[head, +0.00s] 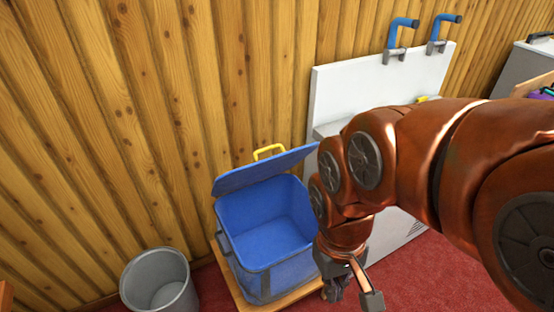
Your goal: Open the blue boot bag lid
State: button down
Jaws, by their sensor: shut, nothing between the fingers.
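The blue boot bag (258,228) stands open in the head view, left of my arm, on a low wooden board (233,283). Its blue lid (262,171) is raised at the back, tilted up near the wooden wall, with a yellow handle (268,151) behind its upper edge. I see into the bag, and its inside looks empty. My gripper (352,297) is at the lower middle, right of the bag's front, pointing down. It is shut and holds nothing. It appears apart from the lid. My arm hides part of the bag's right side.
A grey bin (158,283) stands left of the bag. A white cabinet (333,88) with blue hooked handles (401,33) stands behind my arm. The wooden plank wall (130,120) closes off the back. Red carpet (450,280) shows clear at the lower right.

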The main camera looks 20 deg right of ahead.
aim_at(245, 175)
jog(key=k, duration=0.75)
jog(key=u, duration=0.95)
jog(key=i, duration=0.5)
jog(key=u, duration=0.05)
